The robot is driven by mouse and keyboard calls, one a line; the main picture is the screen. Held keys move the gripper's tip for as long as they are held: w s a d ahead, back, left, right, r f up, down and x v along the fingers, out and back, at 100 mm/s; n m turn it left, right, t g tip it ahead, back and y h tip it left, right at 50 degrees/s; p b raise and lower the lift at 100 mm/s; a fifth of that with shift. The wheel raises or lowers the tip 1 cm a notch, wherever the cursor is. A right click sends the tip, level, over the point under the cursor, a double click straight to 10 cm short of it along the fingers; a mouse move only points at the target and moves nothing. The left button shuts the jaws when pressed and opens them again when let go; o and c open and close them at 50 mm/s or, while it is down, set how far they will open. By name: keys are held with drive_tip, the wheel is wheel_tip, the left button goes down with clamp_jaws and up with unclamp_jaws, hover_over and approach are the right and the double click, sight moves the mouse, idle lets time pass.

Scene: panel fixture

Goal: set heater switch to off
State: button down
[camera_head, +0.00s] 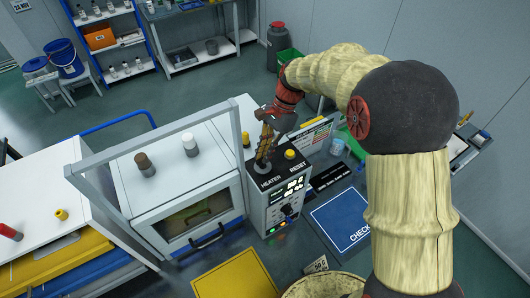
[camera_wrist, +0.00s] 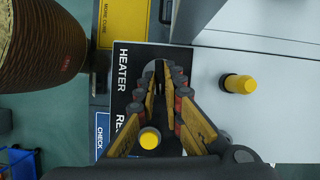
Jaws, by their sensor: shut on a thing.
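The heater switch (camera_wrist: 159,72) sits on top of the control box (camera_head: 262,211), beside the word HEATER. It is mostly hidden between the fingers of my gripper, so its position cannot be told. My gripper (camera_head: 262,160) reaches down onto the box top and is shut on the switch. In the wrist view my gripper (camera_wrist: 160,78) has its two fingers on either side of the switch. A yellow reset button (camera_head: 290,154) stands beside it; it also shows in the wrist view (camera_wrist: 149,138).
A white oven-like cabinet (camera_head: 175,178) with a dark knob and a white knob adjoins the box on the left. A blue CHECK panel (camera_head: 338,218) and a yellow panel (camera_head: 235,276) lie on the bench. A metal frame (camera_head: 236,62) rises at the left.

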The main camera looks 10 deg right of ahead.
drive_tip(key=n, duration=0.1)
drive_tip(key=n+g+h+p, duration=0.1)
drive_tip(key=n, duration=0.3)
drive_tip(key=shift+w+a+h, duration=0.2)
drive_tip(key=shift+w+h, duration=0.05)
drive_tip(key=shift+h, duration=0.05)
drive_tip(key=n, duration=0.2)
drive_tip(key=n+g+h+p, duration=0.1)
drive_tip(key=shift+a+n, duration=0.2)
drive_tip(key=shift+n, duration=0.2)
drive_tip(key=n+h, duration=0.1)
drive_tip(key=n, duration=0.3)
drive_tip(key=shift+a+h, duration=0.15)
drive_tip(key=shift+h, duration=0.25)
drive_tip(key=shift+a+n+h, duration=0.1)
drive_tip(key=shift+n+h, duration=0.5)
drive_tip(key=shift+n, duration=1.2)
drive_tip(key=c, duration=1.9)
unclamp_jaws()
drive_tip(key=shift+r, duration=0.1)
